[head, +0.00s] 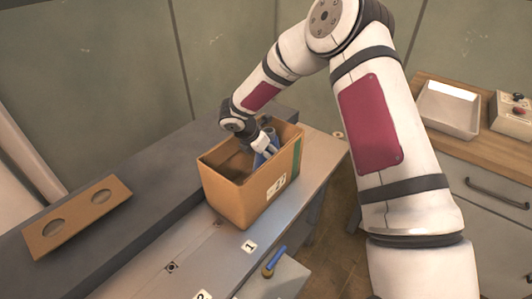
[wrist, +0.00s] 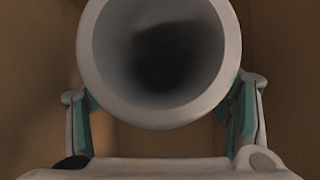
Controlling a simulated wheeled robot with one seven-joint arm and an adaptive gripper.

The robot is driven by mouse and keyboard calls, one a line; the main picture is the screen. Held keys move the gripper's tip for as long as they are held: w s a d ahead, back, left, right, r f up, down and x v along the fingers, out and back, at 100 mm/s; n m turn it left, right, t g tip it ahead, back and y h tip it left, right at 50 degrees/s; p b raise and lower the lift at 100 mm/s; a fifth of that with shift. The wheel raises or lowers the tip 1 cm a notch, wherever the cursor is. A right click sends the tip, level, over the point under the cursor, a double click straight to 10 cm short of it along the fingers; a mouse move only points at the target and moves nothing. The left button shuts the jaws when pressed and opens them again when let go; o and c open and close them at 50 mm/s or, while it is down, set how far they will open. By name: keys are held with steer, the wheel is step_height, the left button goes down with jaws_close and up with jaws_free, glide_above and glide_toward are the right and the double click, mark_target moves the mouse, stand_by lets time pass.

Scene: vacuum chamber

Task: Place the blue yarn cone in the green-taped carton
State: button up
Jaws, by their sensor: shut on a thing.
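The green-taped carton (head: 241,200) is an open cardboard box on the grey bench, with a green strip (head: 297,157) near its right corner and a white label on its front. My gripper (head: 265,147) reaches down into its opening. It is shut on the blue yarn cone (head: 261,158), of which only a small blue part shows above the carton's near wall. In the wrist view the cone's pale, hollow round end (wrist: 160,118) fills the middle, between the two teal-padded fingers. Brown carton walls surround it. Whether the cone touches the carton floor is hidden.
A brown board with two round holes (head: 78,218) lies on the dark raised ledge at left. A blue-handled brass fitting (head: 273,262) is at the bench's front. A metal tray (head: 448,108) and a button box (head: 512,116) stand on the right counter. The bench before the carton is clear.

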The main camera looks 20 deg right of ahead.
steer(key=o, duration=1.2)
steer(key=shift+o, duration=0.2)
steer(key=shift+r, duration=0.15)
steer(key=p+v, duration=0.3)
steer(key=v, duration=0.5)
steer(key=shift+r, duration=0.3)
steer(key=shift+d, duration=0.1)
